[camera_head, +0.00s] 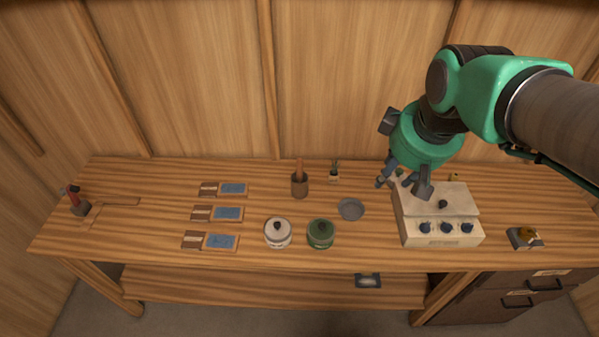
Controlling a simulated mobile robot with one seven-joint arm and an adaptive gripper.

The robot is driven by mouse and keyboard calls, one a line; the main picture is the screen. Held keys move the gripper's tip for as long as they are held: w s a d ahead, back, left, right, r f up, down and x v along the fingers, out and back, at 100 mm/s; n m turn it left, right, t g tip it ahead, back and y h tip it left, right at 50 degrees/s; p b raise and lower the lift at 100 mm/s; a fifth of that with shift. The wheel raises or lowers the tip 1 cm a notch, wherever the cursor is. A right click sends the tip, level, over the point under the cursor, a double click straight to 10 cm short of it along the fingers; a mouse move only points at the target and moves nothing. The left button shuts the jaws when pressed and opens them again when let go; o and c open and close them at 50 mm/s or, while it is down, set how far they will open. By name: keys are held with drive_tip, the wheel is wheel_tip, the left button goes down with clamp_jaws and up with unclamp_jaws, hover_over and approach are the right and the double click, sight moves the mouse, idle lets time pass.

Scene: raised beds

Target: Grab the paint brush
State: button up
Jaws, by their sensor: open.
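No paint brush can be made out for sure. A brown cup (300,189) stands near the back middle of the bench. An orange-brown stick (299,167) rises from it and could be a brush handle, but its lower end is hidden in the cup. My gripper (403,184) is open, fingers pointing down, to the right of the cup. It appears above the back left part of a beige box with knobs (440,239). A small green thing (399,173) shows between the fingers, partly hidden; I cannot tell what it is.
On the wooden bench (150,230) are a white pot (277,233), a green pot (320,234), a grey dish (350,209) and a small plant (334,172). Brown-and-blue pieces (228,214) lie left. The wall closes the back.

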drive_tip(key=w+a+n+g+p, duration=0.1)
drive_tip(key=w+a+n+p, duration=0.35)
drive_tip(key=w, duration=0.85)
drive_tip(key=w+a+f+n+g+p, duration=0.1)
drive_tip(key=w+a+f+n+p, duration=0.1)
drive_tip(key=w+a+f+n, duration=0.3)
drive_tip(key=w+a+f+n+g+p, duration=0.1)
drive_tip(key=w+a+f+n+p, duration=0.1)
drive_tip(key=w+a+f+n, duration=0.3)
drive_tip(key=w+a+f+n+g+p, duration=0.1)
drive_tip(key=w+a+f+n+p, duration=0.1)
drive_tip(key=w+a+f+n, duration=0.3)
drive_tip(key=shift+w+a+f+n, duration=0.15)
drive_tip(key=shift+w+f+n, duration=0.25)
drive_tip(key=shift+w+f, duration=0.5)
drive_tip(key=shift+w+a+f+n, duration=0.1)
drive_tip(key=shift+w+f+n, duration=0.4)
drive_tip(key=shift+w, duration=0.6)
drive_tip(key=shift+w+a+f+n, duration=0.15)
drive_tip(key=shift+w+f+n, duration=0.2)
drive_tip(key=shift+w+f, duration=0.55)
drive_tip(key=shift+w+a+f, duration=0.1)
drive_tip(key=shift+w+f, duration=0.1)
drive_tip(key=shift+f+p, duration=0.4)
drive_tip(key=shift+f, duration=3.9)
